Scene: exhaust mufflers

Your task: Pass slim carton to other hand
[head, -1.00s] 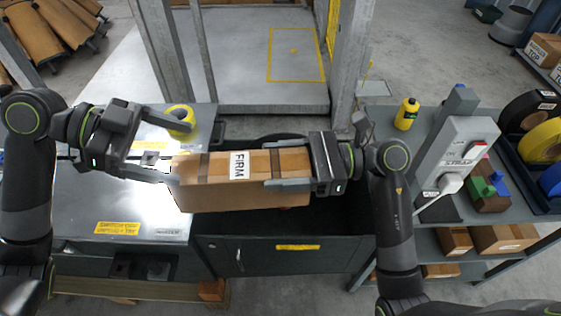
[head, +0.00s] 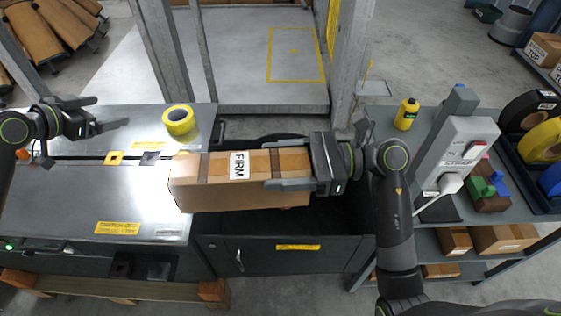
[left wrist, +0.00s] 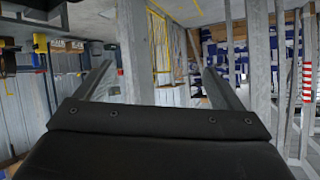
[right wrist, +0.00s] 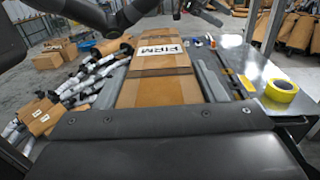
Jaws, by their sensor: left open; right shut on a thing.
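The slim carton (head: 215,182) is a long brown box with a white FIRM label, held level above the dark bin and the edge of the metal worktable. My right gripper (head: 288,172) is shut on its right end. In the right wrist view the carton (right wrist: 155,88) stretches away between the fingers (right wrist: 163,95). My left gripper (head: 104,112) is open and empty, over the far left of the worktable, well apart from the carton. The left wrist view shows its spread fingers (left wrist: 165,85) with nothing between them.
A yellow tape roll (head: 179,120) lies on the metal worktable (head: 60,195). A dark open bin (head: 330,222) is under the carton. A right-hand bench (head: 440,222) holds a yellow bottle (head: 407,114), a grey device and tape rolls. A metal post (head: 350,70) stands behind.

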